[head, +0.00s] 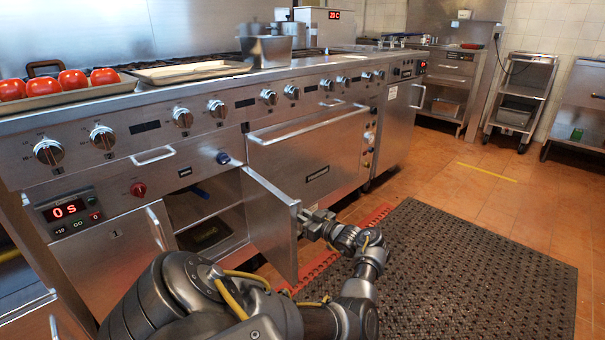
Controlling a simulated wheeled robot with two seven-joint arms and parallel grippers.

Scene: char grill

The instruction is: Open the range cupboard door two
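The range cupboard door (272,225) that stands open is a steel panel, swung out from the front of the range. Behind it the cupboard interior (207,212) shows, with a shelf and a dark item low inside. Another cupboard door (112,262), with an upright handle, is shut at the left. My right gripper is not in view.
The range top holds a tray of tomatoes (58,84), an empty tray (190,72) and a metal container (267,50). A wide oven door (310,150) is shut to the right. A dark floor mat (470,265) lies at the right, with open tiled floor beyond.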

